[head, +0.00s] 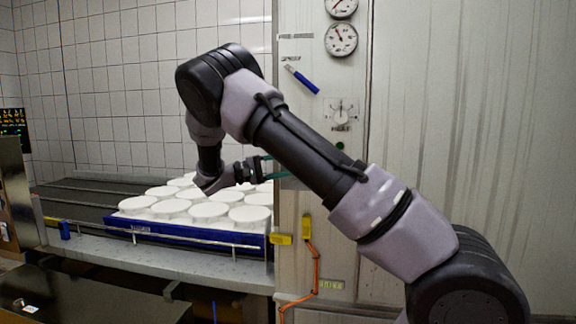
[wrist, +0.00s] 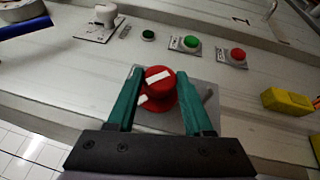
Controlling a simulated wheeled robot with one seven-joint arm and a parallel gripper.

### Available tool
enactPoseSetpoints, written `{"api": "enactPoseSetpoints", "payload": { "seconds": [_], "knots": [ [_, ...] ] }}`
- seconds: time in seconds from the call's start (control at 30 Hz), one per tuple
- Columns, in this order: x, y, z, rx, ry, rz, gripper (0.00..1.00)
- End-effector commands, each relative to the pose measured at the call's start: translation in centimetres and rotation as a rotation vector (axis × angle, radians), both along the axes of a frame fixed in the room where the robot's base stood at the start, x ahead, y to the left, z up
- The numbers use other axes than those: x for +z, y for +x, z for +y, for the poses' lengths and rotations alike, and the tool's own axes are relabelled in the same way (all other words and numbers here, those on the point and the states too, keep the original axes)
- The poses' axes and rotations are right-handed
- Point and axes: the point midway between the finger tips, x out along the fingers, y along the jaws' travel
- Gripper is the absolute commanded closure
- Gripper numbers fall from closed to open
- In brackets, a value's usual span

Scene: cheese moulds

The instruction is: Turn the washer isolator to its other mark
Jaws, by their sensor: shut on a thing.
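The washer isolator is a red round knob (wrist: 160,92) with a white bar across its face, in the wrist view. It sits on a grey plate (wrist: 196,80) on the pale metal panel. A second small white patch shows at its lower left; I cannot tell whether it is a mark on the plate. My gripper (wrist: 159,84) has its two green fingers on either side of the knob, shut on it. In the head view my gripper (head: 272,167) is at the panel's left edge, partly behind my arm; the knob is hidden there.
A green button (wrist: 191,42), a red button (wrist: 237,54) and a yellow box (wrist: 288,101) are near the knob. In the head view, a heat dial (head: 341,112) and blue-handled lever (head: 303,80) are above. A blue tray (head: 180,231) of white moulds stands left.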

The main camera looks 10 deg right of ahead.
Motion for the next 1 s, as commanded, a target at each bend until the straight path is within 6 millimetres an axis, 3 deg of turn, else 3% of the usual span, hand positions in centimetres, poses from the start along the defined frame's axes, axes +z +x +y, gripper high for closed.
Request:
{"api": "enactPoseSetpoints", "payload": {
  "seconds": [0.2, 0.23, 0.3, 0.67, 1.0],
  "knots": [
    [-0.2, -0.1, 0.0, -0.004, 0.002, 0.001, 1.0],
    [-0.2, -0.1, 0.0, -0.004, 0.002, 0.003, 0.37],
    [-0.1, -0.1, 0.0, -0.003, 0.002, 0.002, 0.19],
    [-0.1, 0.0, 0.4, 0.001, 0.001, 0.0, 0.19],
    [-1.0, -0.4, 6.4, 0.013, -0.001, -0.001, 0.19]
  ]
}}
